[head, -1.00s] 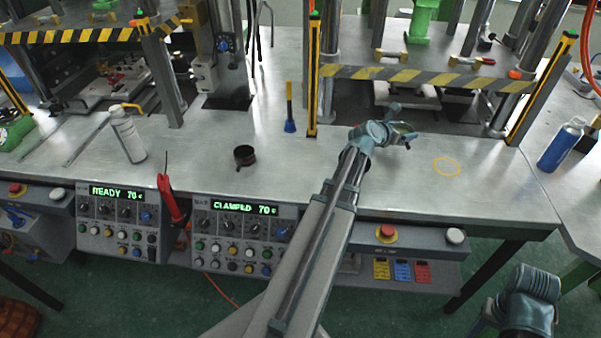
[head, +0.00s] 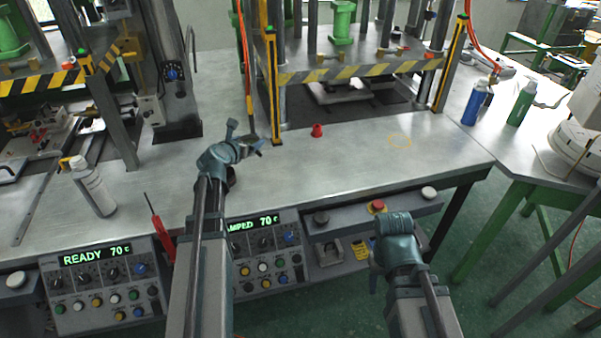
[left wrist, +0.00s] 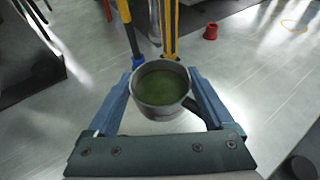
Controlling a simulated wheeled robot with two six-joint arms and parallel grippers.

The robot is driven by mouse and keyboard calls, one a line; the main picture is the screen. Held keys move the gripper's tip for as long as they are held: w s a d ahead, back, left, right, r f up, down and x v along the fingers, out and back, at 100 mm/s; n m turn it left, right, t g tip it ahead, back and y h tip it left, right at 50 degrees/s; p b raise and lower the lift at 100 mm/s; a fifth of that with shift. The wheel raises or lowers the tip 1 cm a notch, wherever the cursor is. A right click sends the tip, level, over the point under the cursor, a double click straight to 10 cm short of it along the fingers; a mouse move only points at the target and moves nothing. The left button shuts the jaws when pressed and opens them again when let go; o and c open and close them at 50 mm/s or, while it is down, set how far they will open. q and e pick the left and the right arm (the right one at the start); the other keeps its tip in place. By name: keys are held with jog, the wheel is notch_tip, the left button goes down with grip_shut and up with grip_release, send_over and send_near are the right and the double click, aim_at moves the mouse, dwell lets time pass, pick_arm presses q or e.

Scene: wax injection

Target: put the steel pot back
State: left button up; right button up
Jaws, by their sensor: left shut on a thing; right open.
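The steel pot (left wrist: 162,88) is a small grey cup with a side handle and a green content, seen from above in the left wrist view. My left gripper (left wrist: 160,100) is shut on it, one blue jaw on each side. In the head view my left gripper (head: 250,146) is over the bench left of the red cup, and the pot is mostly hidden there. A thin yellow ring (head: 400,140) is marked on the bare bench top to the right. My right gripper (head: 376,281) is open and empty in front of the bench, its fingers hard to make out.
A small red cup (head: 317,131) stands near the striped press post. A yellow-handled brush (left wrist: 130,35) stands beside that post. A white spray can (head: 93,187) is at left; blue (head: 476,103) and green (head: 522,102) bottles stand at right. The bench around the ring is clear.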

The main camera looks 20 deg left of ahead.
pick_arm(q)
jog(key=s+d+f+m+h+b, duration=0.2)
jog(key=d, duration=1.3)
jog(key=s+d+f+m+h+b, duration=0.1)
jog(key=d+f+h+b, duration=0.15)
jog(key=d, duration=1.35)
jog(key=shift+y, duration=0.45)
jog(key=w+a, duration=0.3)
jog(key=w+a+f, duration=0.1)
jog(key=w+a, duration=0.3)
jog(key=w+a+b, duration=0.1)
jog(key=w+a, duration=0.2)
jog(key=a, duration=0.1)
jog(key=shift+w+f, duration=0.2)
jog(key=shift+w, duration=0.2)
jog(key=f+b, duration=0.3)
jog(key=shift+w+a+f+b, duration=0.2)
jog(key=shift+a+f+b, duration=0.1)
jog(key=shift+f+b, duration=0.1)
jog(key=shift+r, duration=0.1)
